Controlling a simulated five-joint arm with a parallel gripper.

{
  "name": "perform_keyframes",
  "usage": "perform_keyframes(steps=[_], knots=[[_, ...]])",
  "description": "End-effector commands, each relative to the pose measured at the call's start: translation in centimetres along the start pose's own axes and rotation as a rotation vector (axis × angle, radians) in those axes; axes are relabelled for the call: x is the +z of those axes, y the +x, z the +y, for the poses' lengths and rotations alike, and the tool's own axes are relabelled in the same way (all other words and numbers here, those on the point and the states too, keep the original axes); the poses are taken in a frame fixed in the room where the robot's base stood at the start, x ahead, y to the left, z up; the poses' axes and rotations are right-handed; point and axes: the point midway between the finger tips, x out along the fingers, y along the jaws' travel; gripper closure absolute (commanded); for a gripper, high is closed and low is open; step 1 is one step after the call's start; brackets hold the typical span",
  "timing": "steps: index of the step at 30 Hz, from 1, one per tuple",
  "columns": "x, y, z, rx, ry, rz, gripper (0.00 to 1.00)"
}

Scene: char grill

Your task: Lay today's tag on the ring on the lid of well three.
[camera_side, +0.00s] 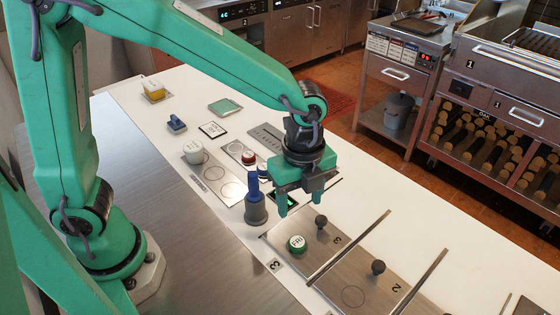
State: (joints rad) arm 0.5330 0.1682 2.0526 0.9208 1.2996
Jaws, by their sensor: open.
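A round green tag marked FRI (297,243) lies flat on the steel lid of well three (318,254), left of its black knob (321,222). No ring shows around the tag; I cannot tell whether one is beneath it. The lid bears a 3, and a white card marked 3 (274,265) lies beside it. My gripper (299,203) is open, above the counter just beyond this lid. It is apart from the tag, and I see nothing between its fingers.
The lid marked 2 (388,288) has a knob and an empty ring. Raised metal bars (348,248) run beside the lids. A blue-handled tool stands in a grey holder (256,211) left of my gripper.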

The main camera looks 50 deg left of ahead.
Motion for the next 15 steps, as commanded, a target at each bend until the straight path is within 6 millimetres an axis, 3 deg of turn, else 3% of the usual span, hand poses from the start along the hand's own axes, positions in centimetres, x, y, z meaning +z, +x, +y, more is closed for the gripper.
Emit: perform_keyframes(steps=[10, 15], knots=[[0.1, -0.1, 0.0, -0.003, -0.010, 0.001, 0.44], [1.2, -1.1, 0.3, -0.026, -0.094, 0.008, 0.44]])
